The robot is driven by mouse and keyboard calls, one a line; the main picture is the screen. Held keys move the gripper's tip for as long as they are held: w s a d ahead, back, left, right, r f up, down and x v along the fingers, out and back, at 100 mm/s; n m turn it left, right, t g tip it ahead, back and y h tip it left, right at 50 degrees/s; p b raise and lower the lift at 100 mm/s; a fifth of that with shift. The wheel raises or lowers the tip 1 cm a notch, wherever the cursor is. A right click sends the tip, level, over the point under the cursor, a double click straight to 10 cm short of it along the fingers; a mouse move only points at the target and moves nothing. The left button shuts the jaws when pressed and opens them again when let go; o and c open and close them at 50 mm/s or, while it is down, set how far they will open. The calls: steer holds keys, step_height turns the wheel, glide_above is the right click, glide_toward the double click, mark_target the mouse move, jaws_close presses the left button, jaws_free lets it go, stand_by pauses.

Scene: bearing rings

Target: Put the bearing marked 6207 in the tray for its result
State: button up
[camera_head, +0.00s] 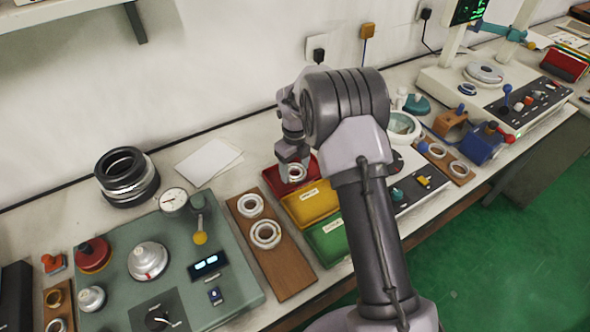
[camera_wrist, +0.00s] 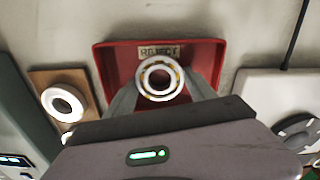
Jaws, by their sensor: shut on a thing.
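My gripper (camera_head: 292,158) is shut on a bearing (camera_head: 296,172) with a pale ring and a yellowish cage. In the wrist view the bearing (camera_wrist: 146,87) sits between the fingertips, over the red tray (camera_wrist: 107,70), whose label reads REJECT. The red tray (camera_head: 270,178) is partly hidden by my gripper in the head view. Whether the bearing touches the tray floor I cannot tell. The yellow tray (camera_head: 311,203) and the green tray (camera_head: 328,241) lie in front of the red one and look empty. No number is readable on the bearing.
A wooden board (camera_head: 284,268) left of the trays holds two bearings (camera_head: 250,206). A green test device (camera_head: 182,262) with a dial stands further left. A second board (camera_head: 437,157) with rings lies to the right. White sheets (camera_head: 208,161) lie behind the first board.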

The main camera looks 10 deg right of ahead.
steer(key=shift+f, duration=0.1)
steer(key=o, duration=1.8)
steer(key=s+r+n+t+p, duration=0.1)
steer(key=s+r+n+p, duration=0.15)
steer(key=r, duration=0.85)
steer(key=s+r+n+p, duration=0.2)
steer(key=r+n, duration=0.1)
steer(key=r, duration=0.8)
steer(key=s+a+r+n+t+y, duration=0.1)
steer(key=s+a+r+n+t, duration=0.1)
steer(key=s+r+n, duration=0.75)
steer(key=s+n+t, duration=0.1)
steer(key=s+n, duration=0.2)
steer(key=s, duration=0.3)
steer(key=s+a+n+t, duration=0.1)
steer(key=s+n, duration=0.3)
steer(key=s, duration=0.3)
steer(key=s+a+n+y, duration=0.1)
steer(key=s+n, duration=0.2)
steer(key=s, duration=0.3)
steer(key=shift+s+f+n+t, duration=0.15)
steer(key=shift+s+n+t, duration=0.05)
steer(key=shift+n+t, duration=0.2)
